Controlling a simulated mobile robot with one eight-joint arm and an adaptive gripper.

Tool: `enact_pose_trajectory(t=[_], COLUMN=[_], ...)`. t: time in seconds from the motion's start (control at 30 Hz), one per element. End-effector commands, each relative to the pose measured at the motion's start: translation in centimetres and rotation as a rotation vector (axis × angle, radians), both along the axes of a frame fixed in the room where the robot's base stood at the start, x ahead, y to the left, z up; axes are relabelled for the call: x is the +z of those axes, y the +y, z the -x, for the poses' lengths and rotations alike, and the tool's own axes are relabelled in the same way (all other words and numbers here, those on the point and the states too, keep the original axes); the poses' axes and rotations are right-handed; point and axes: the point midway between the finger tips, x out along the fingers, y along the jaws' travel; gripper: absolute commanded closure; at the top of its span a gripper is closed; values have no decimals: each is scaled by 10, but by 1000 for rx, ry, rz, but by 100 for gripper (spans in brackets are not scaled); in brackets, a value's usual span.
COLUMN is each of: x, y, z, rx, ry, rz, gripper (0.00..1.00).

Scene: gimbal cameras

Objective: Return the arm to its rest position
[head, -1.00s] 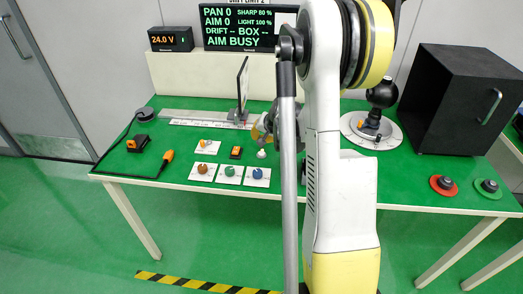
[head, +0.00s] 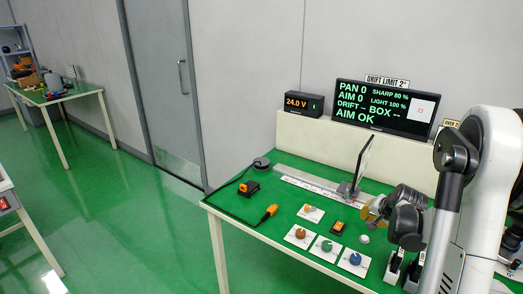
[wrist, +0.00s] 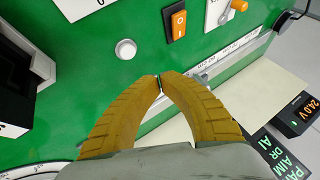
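My arm (head: 490,185) stands at the right of the head view, bent over the bench. My gripper (head: 372,208) hangs low over the green bench top (head: 290,200), beside the upright dark plate on the rail. In the wrist view, the two yellow-brown fingers of my gripper (wrist: 160,82) come together at the tips. I see nothing held between them. A white round button (wrist: 126,48) and an orange rocker switch (wrist: 178,22) lie beyond the fingers.
The upright plate (head: 362,160) stands on a metal rail. Orange, green and blue knobs (head: 326,246) sit on white plates at the bench front. A screen (head: 375,108) reads AIM OK. A second bench (head: 60,95) stands far left, with open green floor between.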

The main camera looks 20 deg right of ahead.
Motion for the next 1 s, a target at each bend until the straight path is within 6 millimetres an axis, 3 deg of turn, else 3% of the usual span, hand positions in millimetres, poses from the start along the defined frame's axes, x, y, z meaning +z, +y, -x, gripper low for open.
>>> enact_pose_trajectory(t=[0.17,0.37,0.5,0.7,0.83,1.0], x=[23,89,127,157,161,157], y=[28,121,188,269,307,334], z=[-1,17,47,109,153,194], rx=[53,230,370,570,691,805], ry=[10,43,61,79,83,83], rz=[23,111,186,295,365,434], gripper=[100,100,100,100,100,100])
